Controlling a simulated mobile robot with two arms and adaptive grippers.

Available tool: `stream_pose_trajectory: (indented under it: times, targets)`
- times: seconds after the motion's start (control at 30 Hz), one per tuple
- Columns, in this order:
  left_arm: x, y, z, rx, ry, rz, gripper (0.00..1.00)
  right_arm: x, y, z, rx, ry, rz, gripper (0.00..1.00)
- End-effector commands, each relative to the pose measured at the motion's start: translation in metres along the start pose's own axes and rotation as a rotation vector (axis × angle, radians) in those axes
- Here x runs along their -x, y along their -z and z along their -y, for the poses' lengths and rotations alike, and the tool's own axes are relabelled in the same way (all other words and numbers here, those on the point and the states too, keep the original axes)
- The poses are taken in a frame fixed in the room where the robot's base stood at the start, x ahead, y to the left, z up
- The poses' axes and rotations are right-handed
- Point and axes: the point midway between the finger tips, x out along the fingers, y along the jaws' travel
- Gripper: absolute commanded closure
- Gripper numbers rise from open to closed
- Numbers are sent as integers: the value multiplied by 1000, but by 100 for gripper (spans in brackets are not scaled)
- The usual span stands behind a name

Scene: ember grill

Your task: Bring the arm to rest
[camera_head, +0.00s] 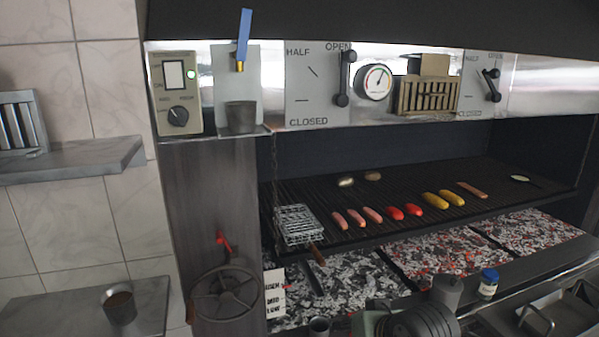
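No arm is clearly visible over the grate.
A handwheel (225,294) stands left of the glowing coals (440,256). Shelves (70,161) jut out at left, the lower one bearing a cup (120,304). Control levers (343,80) line the panel.

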Motion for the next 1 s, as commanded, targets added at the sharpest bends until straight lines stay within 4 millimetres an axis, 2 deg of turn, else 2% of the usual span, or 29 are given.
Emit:
stream_pose_trajectory:
  times: [0.03,0.2,0.3,0.4,0.6,0.83,0.87,0.9,1.0]
  targets:
    - [0,0,0,0,-1,0,34,-7,-36,-10,-5,-16,36,66]
    - [0,0,-1,0,-1,-1,34,-9,-137,-36,1,-73,128,66]
    - [0,0,-1,-1,-1,-1,34,0,-190,-48,14,-108,180,66]
    - [0,0,-1,-1,-1,-1,34,11,-229,-56,27,-136,223,66]
    - [0,0,-1,-1,-1,0,34,34,-284,-67,52,-174,291,66]
    - [0,-1,-1,-1,-1,1,34,62,-330,-75,83,-209,357,66]
    - [-2,-1,-1,-1,-1,1,34,60,-336,-77,86,-212,364,66]
    - [-7,-1,-1,-1,-1,0,34,43,-341,-80,85,-210,364,66]
    - [-14,-2,-1,-1,-1,1,34,16,-354,-86,84,-208,374,66]
